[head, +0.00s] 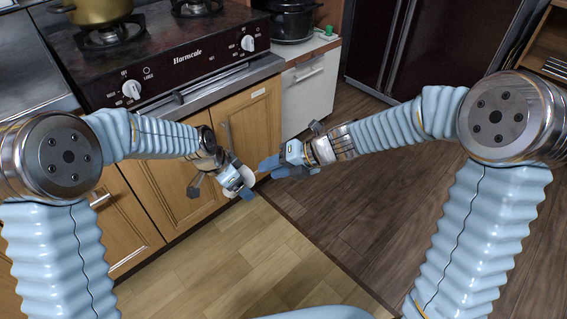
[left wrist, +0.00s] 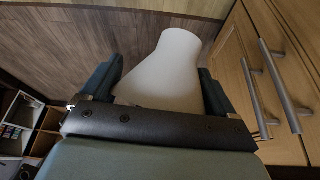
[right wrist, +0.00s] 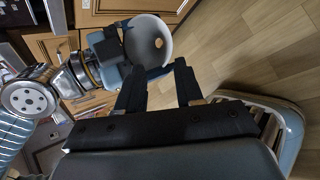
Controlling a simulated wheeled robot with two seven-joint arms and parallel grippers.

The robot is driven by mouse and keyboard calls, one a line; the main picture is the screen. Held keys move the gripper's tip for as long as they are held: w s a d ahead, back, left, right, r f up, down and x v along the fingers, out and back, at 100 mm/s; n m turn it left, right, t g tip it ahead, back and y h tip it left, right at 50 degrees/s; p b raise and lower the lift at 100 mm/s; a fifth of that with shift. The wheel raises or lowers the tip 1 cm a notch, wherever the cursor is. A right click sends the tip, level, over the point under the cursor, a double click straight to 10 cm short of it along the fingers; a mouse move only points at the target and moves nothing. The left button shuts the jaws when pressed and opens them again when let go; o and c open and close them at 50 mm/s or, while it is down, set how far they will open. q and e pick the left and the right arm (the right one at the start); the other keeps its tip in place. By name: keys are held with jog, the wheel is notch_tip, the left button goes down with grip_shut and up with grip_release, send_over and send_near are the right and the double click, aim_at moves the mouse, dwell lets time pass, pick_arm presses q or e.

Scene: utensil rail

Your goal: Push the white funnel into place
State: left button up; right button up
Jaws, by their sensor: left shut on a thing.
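The white funnel (left wrist: 172,65) is between the fingers of my left gripper (left wrist: 160,85) in the left wrist view, its wide part toward the palm. In the right wrist view the funnel (right wrist: 152,38) shows a round pale face with a hole, beside the left gripper (right wrist: 110,55). In the head view the left gripper (head: 240,182) is in front of the cabinet doors, mostly covering the funnel. My right gripper (head: 272,167) is just to its right, pointing at it. In the right wrist view the right gripper (right wrist: 158,88) is open and empty, its fingers apart. No rail or holder is visible.
A dark pot (head: 292,20) sits on the counter further right. A dark fridge (head: 430,45) stands at the back. The floor (head: 250,255) below the grippers is clear.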

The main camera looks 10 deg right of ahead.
aim_at(250, 182)
jog(key=x, duration=0.8)
jog(key=shift+w+a+f, duration=0.1)
jog(key=shift+a+f, duration=0.1)
jog(key=shift+r, duration=0.1)
grip_shut()
jog(key=shift+a, duration=0.15)
pick_arm(q)
jog(key=o, duration=0.8)
jog(key=shift+d, duration=0.15)
pick_arm(e)
jog(key=shift+a+r, duration=0.1)
pick_arm(q)
jog(key=shift+o, duration=0.2)
jog(key=shift+s, duration=0.1)
